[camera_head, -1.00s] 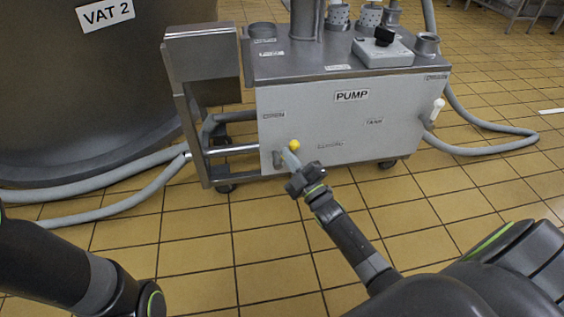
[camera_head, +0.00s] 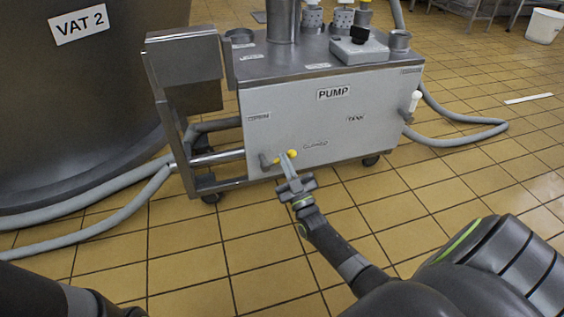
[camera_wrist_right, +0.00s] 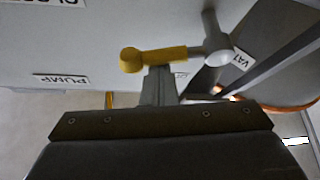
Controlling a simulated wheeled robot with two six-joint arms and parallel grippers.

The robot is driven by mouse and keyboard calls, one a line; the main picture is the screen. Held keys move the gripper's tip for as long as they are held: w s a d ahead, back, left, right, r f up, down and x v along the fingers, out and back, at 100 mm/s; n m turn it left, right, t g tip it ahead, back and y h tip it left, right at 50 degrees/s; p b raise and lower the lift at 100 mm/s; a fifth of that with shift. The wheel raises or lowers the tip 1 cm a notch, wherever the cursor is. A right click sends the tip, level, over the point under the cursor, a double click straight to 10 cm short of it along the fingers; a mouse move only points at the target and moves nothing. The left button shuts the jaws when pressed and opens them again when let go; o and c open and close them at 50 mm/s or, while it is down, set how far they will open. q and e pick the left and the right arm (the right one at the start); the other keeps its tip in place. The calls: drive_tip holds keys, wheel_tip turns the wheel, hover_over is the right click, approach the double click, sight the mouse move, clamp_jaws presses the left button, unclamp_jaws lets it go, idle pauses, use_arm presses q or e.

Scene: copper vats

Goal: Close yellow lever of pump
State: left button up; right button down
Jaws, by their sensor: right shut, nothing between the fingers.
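The pump (camera_head: 350,140) is a grey metal box on a wheeled frame. My left gripper is out of view.
VAT 2 (camera_head: 70,90) stands at the left, with grey hoses (camera_head: 90,195) on the floor beside it. Another hose (camera_head: 470,140) curls out right of the pump. A white handle (camera_head: 415,101) is on the pump's right side. The tiled floor in front is open.

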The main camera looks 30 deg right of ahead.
drive_tip(key=shift+s+d+f+m+g+h, duration=0.1)
drive_tip(key=shift+f+m+h, duration=0.2)
drive_tip(key=shift+m+h, duration=0.5)
drive_tip(key=shift+w+d+f+m+g+h, duration=0.1)
drive_tip(key=shift+f+m+h, duration=0.35)
drive_tip(key=shift+m, duration=0.7)
drive_tip(key=shift+s+d+f+m+g+h, duration=0.1)
drive_tip(key=shift+f+m+h, duration=0.1)
drive_tip(key=shift+m+h, duration=0.65)
